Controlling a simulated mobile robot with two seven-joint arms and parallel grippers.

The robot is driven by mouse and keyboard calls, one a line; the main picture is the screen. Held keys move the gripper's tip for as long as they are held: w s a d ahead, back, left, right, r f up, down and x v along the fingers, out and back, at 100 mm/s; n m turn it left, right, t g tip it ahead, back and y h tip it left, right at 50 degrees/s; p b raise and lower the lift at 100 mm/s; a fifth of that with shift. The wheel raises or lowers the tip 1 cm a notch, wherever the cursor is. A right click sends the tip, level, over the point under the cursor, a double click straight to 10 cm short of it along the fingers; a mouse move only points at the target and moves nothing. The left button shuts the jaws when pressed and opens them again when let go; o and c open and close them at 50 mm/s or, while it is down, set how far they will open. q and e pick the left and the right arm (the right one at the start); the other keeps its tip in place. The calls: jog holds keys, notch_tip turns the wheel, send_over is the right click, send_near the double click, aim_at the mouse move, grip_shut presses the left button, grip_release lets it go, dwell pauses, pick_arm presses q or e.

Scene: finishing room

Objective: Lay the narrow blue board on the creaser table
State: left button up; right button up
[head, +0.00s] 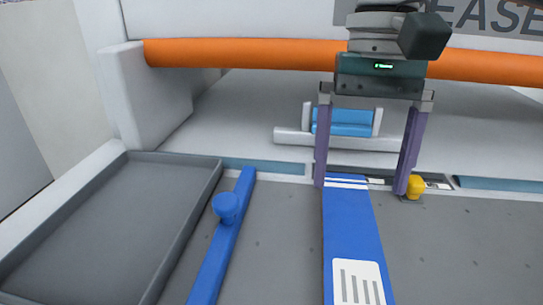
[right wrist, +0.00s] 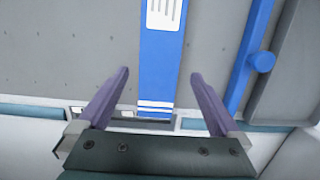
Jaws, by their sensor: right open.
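The narrow blue board (head: 345,225), with white stripes at its far end and a white label nearer me, lies flat on the grey creaser table (head: 280,240). It also shows in the right wrist view (right wrist: 158,70), its striped end towards the gripper. My right gripper (head: 360,189) is open and empty at the board's striped end. Its purple fingers stand apart, one to each side of the board in the right wrist view (right wrist: 160,74). The board's near end is cut off by the head picture's lower edge. My left gripper is not in view.
A blue bar (head: 214,262) with a round knob (head: 227,206) lies left of the board. Left of that is a grey tray (head: 212,183). An orange bar (head: 240,54) crosses behind. A yellow knob (head: 416,186) is beside the right finger. The table's right side is clear.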

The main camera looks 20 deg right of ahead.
jog(key=r, duration=0.5)
jog(key=shift+w+d+r, duration=0.2)
jog(key=shift+w+r, duration=0.05)
jog(key=shift+w, duration=0.1)
